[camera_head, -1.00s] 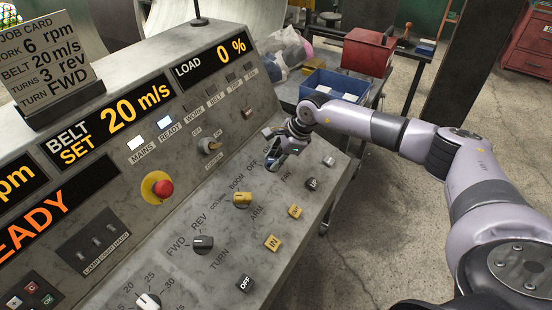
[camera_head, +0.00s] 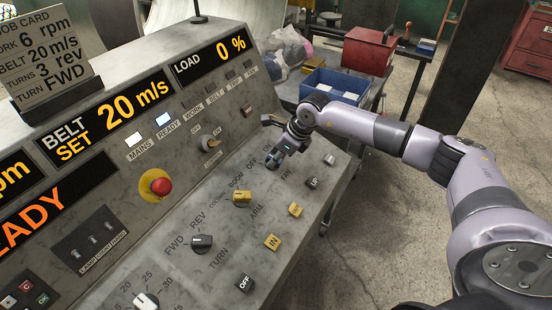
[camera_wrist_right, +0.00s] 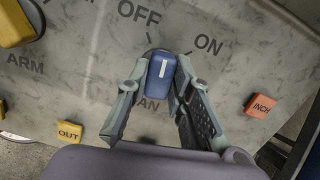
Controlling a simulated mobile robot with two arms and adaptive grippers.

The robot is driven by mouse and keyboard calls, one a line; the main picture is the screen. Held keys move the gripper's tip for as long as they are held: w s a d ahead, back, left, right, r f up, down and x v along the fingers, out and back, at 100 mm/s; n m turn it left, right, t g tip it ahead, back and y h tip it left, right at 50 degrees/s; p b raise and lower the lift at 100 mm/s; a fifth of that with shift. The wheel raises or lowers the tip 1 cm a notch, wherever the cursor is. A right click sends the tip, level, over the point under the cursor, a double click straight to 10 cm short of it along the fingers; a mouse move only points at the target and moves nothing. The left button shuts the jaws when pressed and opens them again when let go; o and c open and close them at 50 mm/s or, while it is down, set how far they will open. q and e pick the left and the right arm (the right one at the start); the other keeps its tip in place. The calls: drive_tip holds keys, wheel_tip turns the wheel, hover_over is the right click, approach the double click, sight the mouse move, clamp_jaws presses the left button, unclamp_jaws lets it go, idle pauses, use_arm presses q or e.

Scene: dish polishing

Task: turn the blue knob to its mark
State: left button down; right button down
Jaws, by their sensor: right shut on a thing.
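The blue knob (camera_wrist_right: 162,70) shows in the right wrist view, between the two fingers of my right gripper (camera_wrist_right: 161,78). The fingers are shut on its sides. Its white pointer line runs almost straight up the picture, between the OFF lettering (camera_wrist_right: 140,13) at upper left and the ON lettering (camera_wrist_right: 209,44) at right. The FAN label below it is partly covered by the gripper. In the head view my right gripper (camera_head: 277,158) is down at the right part of the console and mostly hides the knob. My left gripper is not in view.
On the sloped console (camera_head: 220,225), a yellow knob (camera_head: 242,196), a black knob (camera_head: 202,242) and a red stop button (camera_head: 160,186) stand left of the gripper. Yellow IN button (camera_head: 272,242) and others line the front edge. A blue bin (camera_head: 334,86) stands behind.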

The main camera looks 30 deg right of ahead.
drive_tip(key=m+b, duration=0.1)
drive_tip(key=m, duration=0.3)
drive_tip(key=shift+m+h, duration=0.3)
drive_tip(key=shift+m, duration=0.1)
drive_tip(key=shift+m+h+b, duration=0.3)
drive_tip(key=shift+m+b, duration=0.6)
drive_tip(key=shift+m, duration=1.7)
drive_tip(key=c, duration=1.4)
unclamp_jaws()
drive_tip(key=shift+r, duration=0.15)
drive_tip(key=v, duration=1.1)
drive_tip(key=shift+s+r, duration=0.3)
